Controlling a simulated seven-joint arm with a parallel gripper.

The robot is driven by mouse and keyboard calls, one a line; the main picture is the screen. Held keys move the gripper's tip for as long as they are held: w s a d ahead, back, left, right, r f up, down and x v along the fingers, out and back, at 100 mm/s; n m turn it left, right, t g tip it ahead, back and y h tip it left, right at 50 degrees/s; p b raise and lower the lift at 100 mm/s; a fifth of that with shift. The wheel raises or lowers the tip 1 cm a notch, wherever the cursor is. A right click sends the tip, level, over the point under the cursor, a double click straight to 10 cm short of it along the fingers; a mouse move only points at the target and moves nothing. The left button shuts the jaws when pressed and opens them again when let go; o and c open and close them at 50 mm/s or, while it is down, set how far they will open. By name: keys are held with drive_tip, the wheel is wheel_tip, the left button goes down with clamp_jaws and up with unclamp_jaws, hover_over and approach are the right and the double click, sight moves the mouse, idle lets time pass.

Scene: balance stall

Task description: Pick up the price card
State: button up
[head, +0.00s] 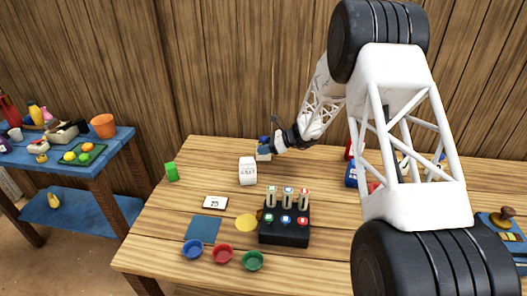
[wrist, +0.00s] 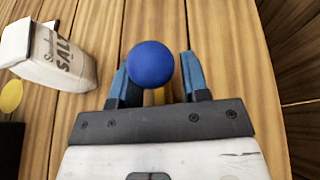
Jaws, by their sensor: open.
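A small white card with a dark mark (head: 215,202), which looks like the price card, lies flat on the table left of centre in the head view. I do not make it out in the wrist view. My gripper (head: 264,150) is open over the back of the table, behind and to the right of the card and well apart from it. In the wrist view my gripper's blue fingers (wrist: 156,74) stand apart with a blue ball (wrist: 152,64) showing between them. I cannot tell whether the fingers touch the ball.
A white salt box (head: 247,171) stands between card and gripper; it also shows in the wrist view (wrist: 50,55). A blue mat (head: 202,230), a yellow disc (head: 246,222), a black block with pegs (head: 284,236) and several coloured cups (head: 222,254) lie nearer. A green block (head: 172,171) stands left.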

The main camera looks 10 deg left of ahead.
sight(264, 141)
clamp_jaws()
drive_tip(key=shift+r, duration=0.1)
idle(0.4)
drive_tip(key=shift+r, duration=0.75)
wheel_tip(264, 141, up, 2)
drive_tip(key=shift+s, duration=0.1)
drive_tip(key=s+d, duration=0.2)
drive_tip(key=s, duration=0.5)
drive_tip(key=s+d+r, duration=0.1)
drive_tip(key=s+d, duration=0.2)
drive_tip(key=s, duration=0.5)
drive_tip(key=shift+d+r, duration=0.15)
drive_tip(key=shift+d, duration=0.05)
